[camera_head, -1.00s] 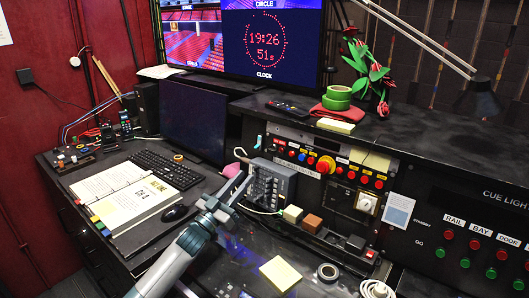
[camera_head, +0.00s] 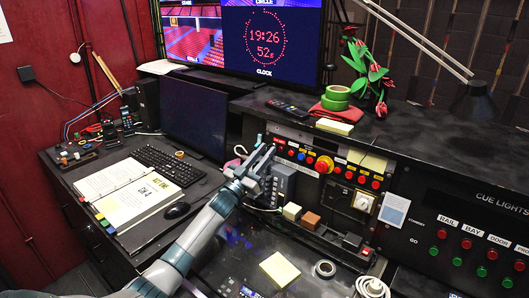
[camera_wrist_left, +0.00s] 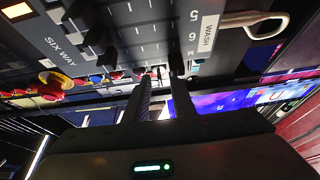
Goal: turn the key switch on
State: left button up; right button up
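My left gripper (camera_head: 264,152) is over the grey fader box (camera_head: 282,182), close to the left end of the button panel (camera_head: 349,164). In the left wrist view its two fingers (camera_wrist_left: 160,78) stand apart with nothing held between them. They point past the fader box, marked SIX WAY (camera_wrist_left: 62,36), towards a row of small coloured buttons (camera_wrist_left: 100,79). I cannot make out a key switch for certain; the panel's left end is partly behind the gripper. My right gripper is not in view.
A yellow-and-red knob (camera_head: 324,165) stands out from the panel. Small wooden blocks (camera_head: 301,214) sit below it. A monitor (camera_head: 194,119), keyboard (camera_head: 168,165) and open binder (camera_head: 130,190) are on the left. A shelf with green tape (camera_head: 337,94) lies above the panel.

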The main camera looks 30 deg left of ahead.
pick_arm(q)
jog(key=shift+c, duration=0.2)
grip_shut()
